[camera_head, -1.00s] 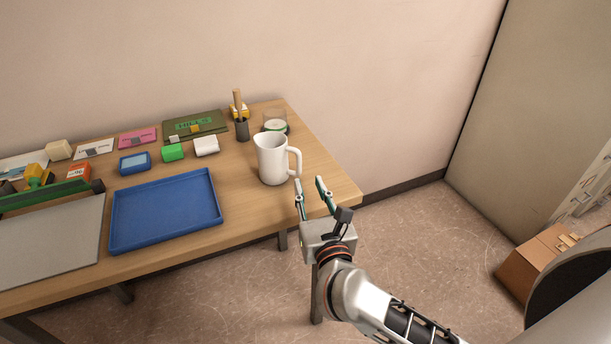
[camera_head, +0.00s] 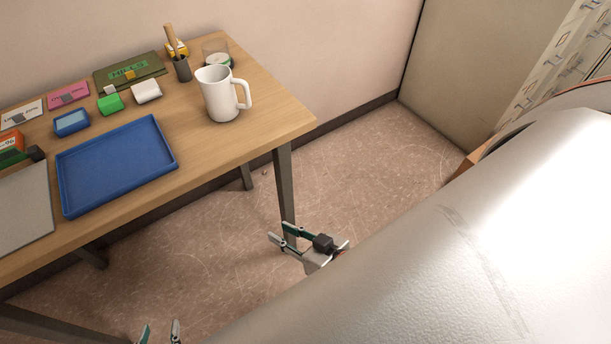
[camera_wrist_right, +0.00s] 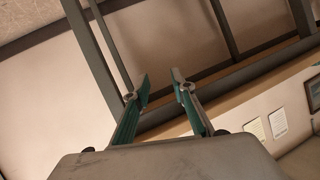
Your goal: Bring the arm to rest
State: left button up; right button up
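My right gripper (camera_head: 279,237) is in the middle of the head view, in front of the floor and right of the table's front leg, lower in the picture than the tabletop. Its fingers are apart with nothing between them. The right wrist view shows the same open, empty fingers (camera_wrist_right: 161,82), with the table's underside and legs behind them. My left gripper (camera_head: 159,331) shows only as two separated fingertips at the bottom edge of the head view. Nothing shows between them; the rest of it is out of frame. A large pale part of my arm fills the lower right.
The wooden table (camera_head: 262,118) holds a white pitcher (camera_head: 218,98) near its right end. Bare floor (camera_head: 350,155) lies right of the table, before a cabinet (camera_head: 470,65).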

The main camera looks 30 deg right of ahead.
jog(key=s+d+f+n+g+h, duration=0.1)
jog(key=s+d+f+n+g, duration=0.1)
jog(key=f, duration=0.4)
jog(key=shift+s+d+f+n+h, duration=0.15)
jog(key=shift+s+d+n+h, duration=0.35)
jog(key=shift+s+d, duration=0.5)
jog(key=shift+a, duration=0.2)
